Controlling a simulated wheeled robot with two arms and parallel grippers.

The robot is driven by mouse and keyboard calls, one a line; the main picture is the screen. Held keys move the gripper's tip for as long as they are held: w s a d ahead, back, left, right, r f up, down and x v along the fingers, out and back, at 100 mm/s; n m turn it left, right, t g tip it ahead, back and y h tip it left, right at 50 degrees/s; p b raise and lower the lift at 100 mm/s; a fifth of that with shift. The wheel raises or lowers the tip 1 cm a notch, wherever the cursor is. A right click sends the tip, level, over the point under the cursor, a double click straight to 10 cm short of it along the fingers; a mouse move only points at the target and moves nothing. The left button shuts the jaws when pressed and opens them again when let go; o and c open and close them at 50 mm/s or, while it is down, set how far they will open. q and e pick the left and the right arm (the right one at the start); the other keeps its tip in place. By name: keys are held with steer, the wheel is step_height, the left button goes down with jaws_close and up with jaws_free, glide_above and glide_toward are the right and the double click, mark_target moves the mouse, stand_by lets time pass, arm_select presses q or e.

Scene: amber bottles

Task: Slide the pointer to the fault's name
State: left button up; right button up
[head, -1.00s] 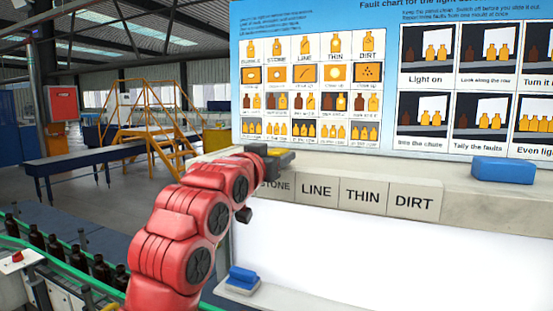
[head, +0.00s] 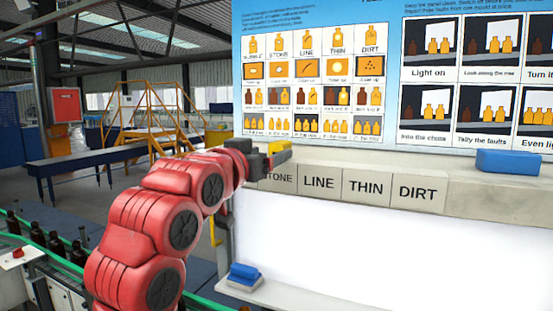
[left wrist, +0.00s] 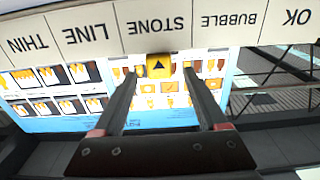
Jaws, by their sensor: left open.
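The yellow pointer (left wrist: 159,66) with a black triangle sits on the ledge at the STONE label (left wrist: 155,26) in the left wrist view, where the labels appear upside down. In the head view a small yellow part of the pointer (head: 278,147) shows at my left gripper. My left gripper (head: 277,156) is open, its fingers on either side of the pointer; I cannot tell whether they touch it. The label row also holds LINE (head: 319,183), THIN (head: 366,188) and DIRT (head: 418,193). BUBBLE (left wrist: 229,20) and OK (left wrist: 298,17) show only in the wrist view. My right gripper is not in view.
A blue block (head: 508,161) lies on the ledge (head: 430,165) at the right. Another blue piece (head: 244,272) lies on a lower shelf. The fault chart (head: 385,60) stands behind the ledge. Dark bottles (head: 56,245) line a conveyor at the left.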

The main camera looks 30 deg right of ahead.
arm_select(q)
steer(key=b+v, duration=0.2)
steer(key=v, duration=0.9)
